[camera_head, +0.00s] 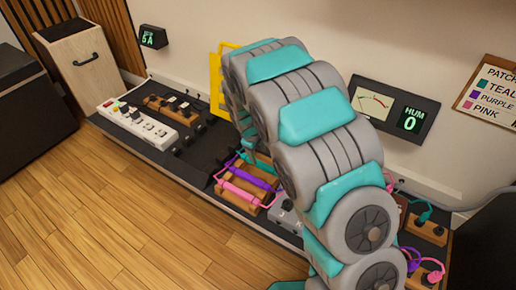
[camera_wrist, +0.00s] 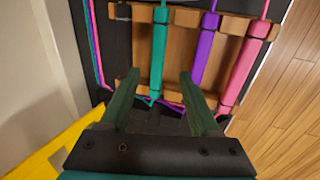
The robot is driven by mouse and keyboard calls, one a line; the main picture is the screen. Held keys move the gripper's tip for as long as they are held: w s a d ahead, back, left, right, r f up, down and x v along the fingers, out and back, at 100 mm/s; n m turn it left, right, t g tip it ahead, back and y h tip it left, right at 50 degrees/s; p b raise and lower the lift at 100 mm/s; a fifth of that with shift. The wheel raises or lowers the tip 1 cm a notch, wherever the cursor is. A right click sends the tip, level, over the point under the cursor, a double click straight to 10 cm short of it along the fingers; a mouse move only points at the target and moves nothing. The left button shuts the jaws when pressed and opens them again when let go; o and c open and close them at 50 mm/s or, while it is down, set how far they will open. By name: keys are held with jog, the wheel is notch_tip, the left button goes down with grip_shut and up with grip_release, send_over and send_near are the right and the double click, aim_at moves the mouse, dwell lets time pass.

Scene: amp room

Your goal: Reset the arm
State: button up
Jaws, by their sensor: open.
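I cannot tell whether the fingers touch anything. In the head view my grey and teal arm (camera_head: 310,120) arches over the shelf and hides part of it; the purple cylinder (camera_head: 252,178) and pink cylinder (camera_head: 241,193) show to its left.
A yellow frame (camera_head: 215,85) stands by the wall, close to my gripper; yellow also shows in the wrist view (camera_wrist: 50,145). A white power strip (camera_head: 138,124) lies on the black shelf (camera_head: 180,165). A meter with a HUM 0 display (camera_head: 391,108) hangs behind my arm. The wooden floor is clear.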

jog(key=s+d+r+m+g+p, duration=0.1)
jog(key=s+d+r+m+p, duration=0.2)
jog(key=s+d+r, duration=0.45)
jog(key=s+d+r+m+g+p, duration=0.1)
jog(key=s+d+r+m+p, duration=0.2)
jog(key=s+r, duration=0.75)
jog(key=s+d+r+m+p, duration=0.1)
jog(key=s+r, duration=0.3)
jog(key=s, duration=0.3)
jog(key=s+d+r+m+g+y+p, duration=0.1)
jog(key=s+r, duration=0.3)
jog(key=s, duration=0.4)
jog(key=s+d+r+m+g+p, duration=0.1)
jog(key=s+r+m+p, duration=0.1)
jog(key=s, duration=0.5)
notch_tip(320, 180, up, 2)
jog(key=shift+s+r+m+y, duration=0.1)
jog(key=shift+s+m+y, duration=0.25)
jog(key=shift+m, duration=0.25)
